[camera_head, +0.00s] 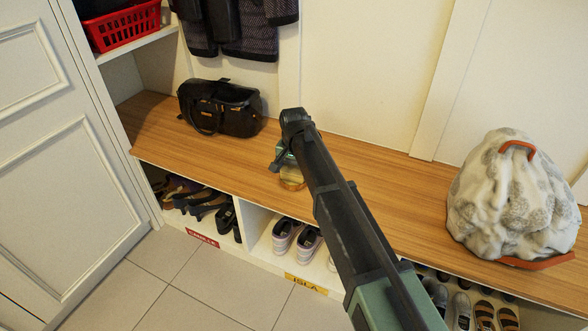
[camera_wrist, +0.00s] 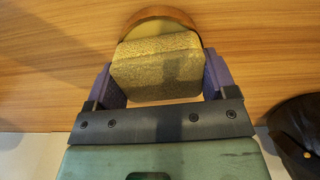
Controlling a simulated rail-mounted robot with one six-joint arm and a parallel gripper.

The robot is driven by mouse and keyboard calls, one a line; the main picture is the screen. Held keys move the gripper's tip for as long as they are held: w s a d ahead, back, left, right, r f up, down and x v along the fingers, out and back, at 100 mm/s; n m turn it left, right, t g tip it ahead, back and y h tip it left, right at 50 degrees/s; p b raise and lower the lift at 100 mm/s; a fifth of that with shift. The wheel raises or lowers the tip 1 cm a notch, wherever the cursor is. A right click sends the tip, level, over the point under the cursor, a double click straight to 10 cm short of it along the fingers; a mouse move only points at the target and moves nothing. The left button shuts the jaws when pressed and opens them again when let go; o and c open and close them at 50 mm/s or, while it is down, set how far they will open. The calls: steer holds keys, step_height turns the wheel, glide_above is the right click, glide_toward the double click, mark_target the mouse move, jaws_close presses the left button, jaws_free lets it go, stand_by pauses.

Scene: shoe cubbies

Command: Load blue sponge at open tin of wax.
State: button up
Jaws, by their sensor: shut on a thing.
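My gripper (camera_wrist: 162,82) is shut on a block-shaped sponge (camera_wrist: 158,68), seen between its two purple fingers in the wrist view. The face I see is speckled golden yellow; no blue shows on it. The round open tin of wax (camera_wrist: 160,14) lies just beyond the sponge, its brown curved rim showing and its near part hidden behind the sponge. I cannot tell whether the sponge touches the wax. In the head view the tin (camera_head: 292,182) sits on the bench near its front edge, below my gripper (camera_head: 283,163), and my arm partly covers that area.
The wooden bench top (camera_head: 370,165) is mostly clear around the tin. A black handbag (camera_head: 222,108) stands to the left, and a pale patterned sack (camera_head: 512,195) to the right. Shoes fill the cubbies below. Dark coats (camera_head: 245,30) hang behind; a red basket (camera_head: 125,28) is upper left.

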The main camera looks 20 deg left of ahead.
mark_target(294, 168)
step_height(294, 168, up, 7)
steer(key=p, duration=0.7)
steer(key=shift+r, duration=0.1)
